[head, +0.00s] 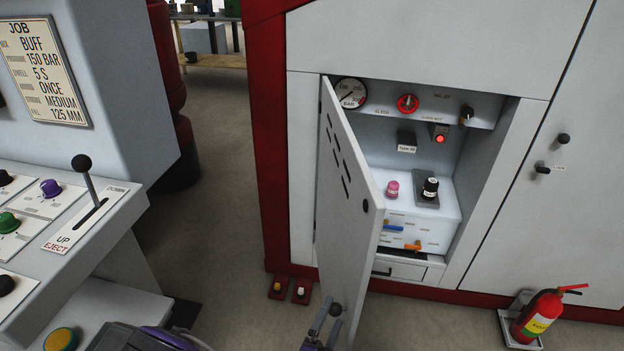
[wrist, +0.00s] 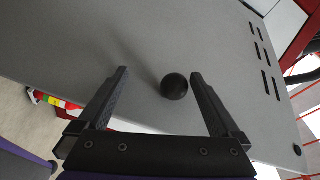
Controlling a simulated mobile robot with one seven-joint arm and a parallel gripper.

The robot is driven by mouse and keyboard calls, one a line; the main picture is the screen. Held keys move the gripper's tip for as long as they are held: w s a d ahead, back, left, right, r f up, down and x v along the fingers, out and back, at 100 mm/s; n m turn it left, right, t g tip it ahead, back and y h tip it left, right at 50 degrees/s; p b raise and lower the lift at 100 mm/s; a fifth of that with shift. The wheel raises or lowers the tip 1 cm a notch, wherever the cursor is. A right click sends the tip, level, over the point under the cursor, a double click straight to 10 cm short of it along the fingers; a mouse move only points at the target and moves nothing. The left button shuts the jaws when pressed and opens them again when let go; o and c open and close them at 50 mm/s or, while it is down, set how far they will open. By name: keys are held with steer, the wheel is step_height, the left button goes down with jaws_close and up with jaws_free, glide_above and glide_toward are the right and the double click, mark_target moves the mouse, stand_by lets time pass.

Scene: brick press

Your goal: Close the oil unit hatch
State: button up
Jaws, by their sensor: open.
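The oil unit hatch (head: 345,215) is a grey slotted door, hinged at its left edge and swung wide open toward me. Its opening shows the oil unit's inside (head: 410,170) with a gauge, knobs and a white box. A black ball knob (head: 336,309) is low on the hatch. In the wrist view the hatch face (wrist: 190,40) fills most of the picture, with the knob (wrist: 174,86) between my fingers. My gripper (wrist: 158,73) is open, one finger on each side of the knob, nearer the right finger. In the head view my gripper (head: 322,325) is at the bottom edge, partly cut off.
A red fire extinguisher (head: 540,316) stands on the floor right of the hatch. A control console (head: 60,225) with a lever stands at the left. Grey floor (head: 225,235) between console and cabinet is clear.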

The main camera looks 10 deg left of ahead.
steer(key=a+m+g, duration=0.1)
steer(key=a, duration=0.1)
steer(key=a+r+m, duration=0.1)
steer(key=a, duration=0.1)
steer(key=a+r+m+g, duration=0.1)
steer(key=a, duration=0.1)
steer(key=shift+w+a+r+g+y, duration=0.1)
steer(key=shift+a+g+y, duration=0.2)
steer(key=shift+a+y, duration=0.1)
steer(key=shift+c, duration=1.2)
steer(key=shift+a, duration=0.15)
jaws_close()
steer(key=o, duration=0.7)
jaws_free()
steer(key=p+v, duration=0.1)
steer(key=v, duration=1.6)
